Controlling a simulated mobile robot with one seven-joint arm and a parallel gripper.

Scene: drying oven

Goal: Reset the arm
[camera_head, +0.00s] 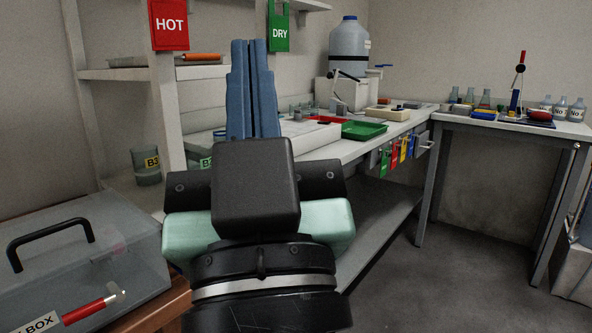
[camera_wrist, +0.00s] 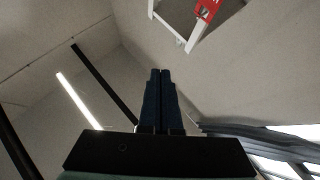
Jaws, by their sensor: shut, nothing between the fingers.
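My gripper (camera_head: 253,88) stands in the middle of the head view with its blue fingers pointing up. The fingers are together and nothing is between them. In the wrist view the gripper (camera_wrist: 160,75) also shows shut and empty, against the ceiling and bare walls. My arm hides part of the bench behind it.
A clear lidded box (camera_head: 120,255) with a black handle is at the lower left. Shelves with a red HOT sign (camera_head: 169,24) and green DRY sign (camera_head: 279,26) stand behind. A bench carries a green tray (camera_head: 375,130) and a large bottle (camera_head: 349,48).

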